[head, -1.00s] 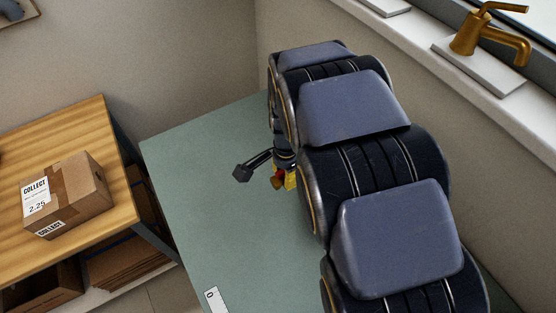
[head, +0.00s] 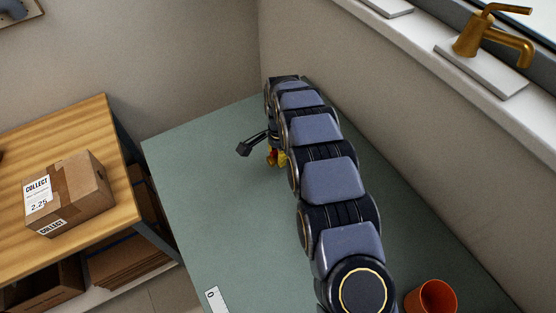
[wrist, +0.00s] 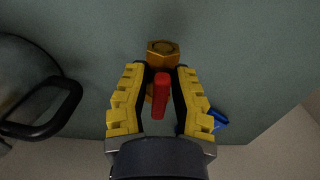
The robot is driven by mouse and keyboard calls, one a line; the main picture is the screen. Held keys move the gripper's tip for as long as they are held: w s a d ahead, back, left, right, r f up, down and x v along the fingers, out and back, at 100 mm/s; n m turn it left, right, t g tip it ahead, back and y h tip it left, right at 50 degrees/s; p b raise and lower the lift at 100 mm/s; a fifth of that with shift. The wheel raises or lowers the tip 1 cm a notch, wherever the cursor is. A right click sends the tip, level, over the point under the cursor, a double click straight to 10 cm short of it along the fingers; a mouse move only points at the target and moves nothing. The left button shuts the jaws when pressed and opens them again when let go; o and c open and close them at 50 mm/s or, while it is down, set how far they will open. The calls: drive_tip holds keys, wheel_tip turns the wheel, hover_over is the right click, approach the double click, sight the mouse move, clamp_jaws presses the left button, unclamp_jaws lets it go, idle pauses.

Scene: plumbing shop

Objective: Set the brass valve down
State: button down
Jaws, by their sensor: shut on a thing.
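The brass valve (wrist: 163,56) with a red lever handle (wrist: 161,95) is between the yellow-padded fingers of my gripper (wrist: 159,95) in the wrist view. The gripper is shut on it. In the head view my gripper (head: 276,157) is at the far part of the green bench top (head: 200,165), mostly hidden behind my arm. Only bits of yellow and red show there. I cannot tell whether the valve touches the bench top.
An orange cup (head: 432,298) stands at the near right of the bench. A cardboard box (head: 75,195) sits on a wooden table (head: 75,130) at left. A blue object (wrist: 218,119) lies right of my gripper in the wrist view.

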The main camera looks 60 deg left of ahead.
sight(278, 167)
drive_tip(key=shift+a+f, duration=0.2)
drive_tip(key=shift+f, duration=1.55)
drive_tip(key=shift+w+f, duration=0.1)
drive_tip(key=c, duration=1)
unclamp_jaws()
wheel_tip(278, 167, up, 11)
drive_tip(key=shift+r, duration=0.2)
drive_tip(key=shift+d+r, duration=0.1)
drive_tip(key=shift+r, duration=0.3)
